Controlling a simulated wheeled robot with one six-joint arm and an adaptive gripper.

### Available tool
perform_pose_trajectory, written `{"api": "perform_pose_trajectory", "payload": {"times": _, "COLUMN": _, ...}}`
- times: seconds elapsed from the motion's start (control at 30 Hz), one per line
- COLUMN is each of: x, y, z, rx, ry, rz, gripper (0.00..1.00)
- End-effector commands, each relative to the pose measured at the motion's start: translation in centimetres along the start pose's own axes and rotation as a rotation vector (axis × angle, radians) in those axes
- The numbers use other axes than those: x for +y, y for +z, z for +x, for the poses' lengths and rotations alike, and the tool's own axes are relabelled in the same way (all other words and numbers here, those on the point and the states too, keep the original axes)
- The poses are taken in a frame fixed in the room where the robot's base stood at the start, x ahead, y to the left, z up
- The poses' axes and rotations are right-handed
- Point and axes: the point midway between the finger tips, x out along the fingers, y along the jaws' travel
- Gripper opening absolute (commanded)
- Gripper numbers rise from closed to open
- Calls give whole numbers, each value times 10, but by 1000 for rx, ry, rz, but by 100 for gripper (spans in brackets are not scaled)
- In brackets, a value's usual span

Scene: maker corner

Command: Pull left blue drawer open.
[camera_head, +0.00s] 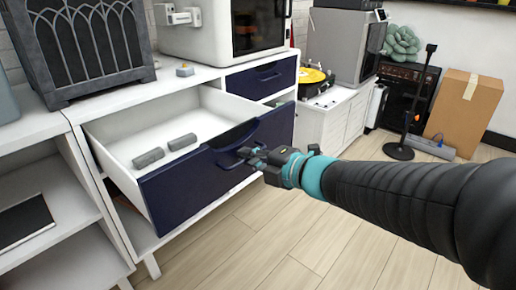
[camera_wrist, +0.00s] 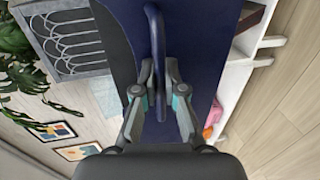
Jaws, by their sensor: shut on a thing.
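The left blue drawer (camera_head: 196,186) is dark navy with a white inside and stands pulled well out of the white cabinet. Two grey blocks lie in it: one on the left (camera_head: 148,158) and one on the right (camera_head: 182,142). My gripper (camera_head: 247,156) is at the drawer's front, shut on its bar handle (camera_head: 229,164). In the wrist view the handle (camera_wrist: 157,60) runs between the fingers of my gripper (camera_wrist: 160,75), with the blue drawer front (camera_wrist: 203,45) behind. My gripper hides part of the handle in the head view.
A smaller blue drawer (camera_head: 262,77) at the upper right is shut. A grey arched-panel box (camera_head: 85,45) and a white machine (camera_head: 205,35) stand on the cabinet top. The wooden floor (camera_head: 262,235) before the cabinet is clear.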

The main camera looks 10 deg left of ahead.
Motion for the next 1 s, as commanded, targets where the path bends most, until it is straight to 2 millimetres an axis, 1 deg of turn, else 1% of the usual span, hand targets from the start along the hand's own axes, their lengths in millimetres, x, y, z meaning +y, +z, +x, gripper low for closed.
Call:
{"api": "perform_pose_trajectory", "payload": {"times": 0.03, "x": -1, "y": 2, "z": 0, "rx": -7, "ry": -2, "rz": 2, "gripper": 12}}
{"api": "perform_pose_trajectory", "payload": {"times": 0.07, "x": -1, "y": 2, "z": 0, "rx": -7, "ry": -2, "rz": 2, "gripper": 19}}
{"api": "perform_pose_trajectory", "payload": {"times": 0.1, "x": 0, "y": 2, "z": 0, "rx": -6, "ry": -2, "rz": 2, "gripper": 21}}
{"api": "perform_pose_trajectory", "payload": {"times": 0.37, "x": 0, "y": 0, "z": 0, "rx": -2, "ry": -1, "rz": 0, "gripper": 21}}
{"api": "perform_pose_trajectory", "payload": {"times": 0.47, "x": 0, "y": 0, "z": -4, "rx": -2, "ry": 0, "rz": -1, "gripper": 21}}
{"api": "perform_pose_trajectory", "payload": {"times": 0.57, "x": 1, "y": 2, "z": -16, "rx": -5, "ry": 2, "rz": 0, "gripper": 21}}
{"api": "perform_pose_trajectory", "payload": {"times": 0.8, "x": 1, "y": 2, "z": -60, "rx": -9, "ry": 1, "rz": -2, "gripper": 21}}
{"api": "perform_pose_trajectory", "payload": {"times": 1.0, "x": 0, "y": 2, "z": -93, "rx": -9, "ry": 0, "rz": -1, "gripper": 21}}
